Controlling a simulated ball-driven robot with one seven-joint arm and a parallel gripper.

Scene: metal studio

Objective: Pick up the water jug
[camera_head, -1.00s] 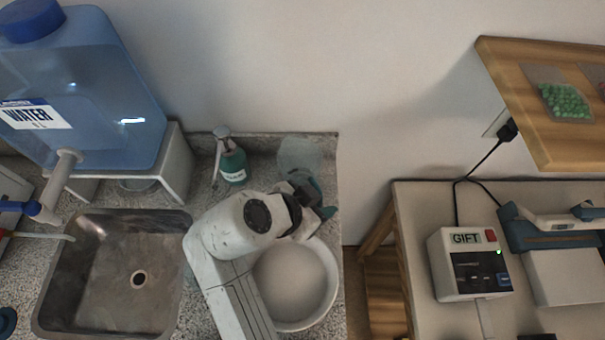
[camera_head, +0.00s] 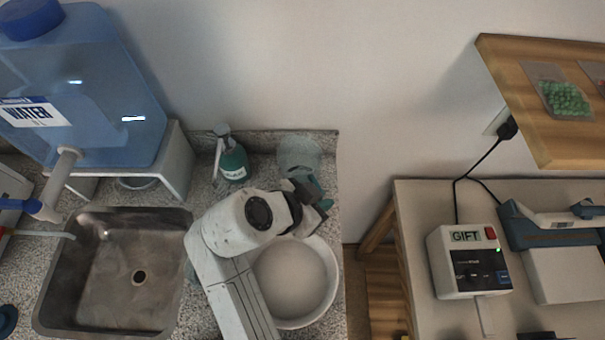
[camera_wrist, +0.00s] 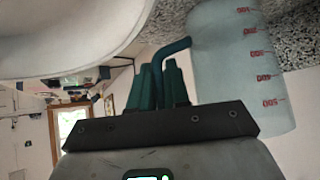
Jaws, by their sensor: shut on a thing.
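A clear measuring jug (camera_head: 299,155) with a teal handle stands at the back right of the counter, beyond the white bowl. In the wrist view the jug (camera_wrist: 235,65) shows red volume marks and fills the right side. My gripper (camera_wrist: 160,72) has its green fingers shut around the jug's teal handle (camera_wrist: 175,48). In the head view my gripper (camera_head: 310,192) is just in front of the jug and partly hides its handle. I cannot tell whether the jug is clear of the counter. A large blue tank (camera_head: 100,85) labelled WATER stands at the left.
A white bowl (camera_head: 326,300) sits under my arm. A green soap bottle (camera_head: 233,160) stands left of the jug. A metal sink (camera_head: 110,285) is further left. The wall (camera_head: 330,70) is close behind. A GIFT machine (camera_head: 467,258) is on the right table.

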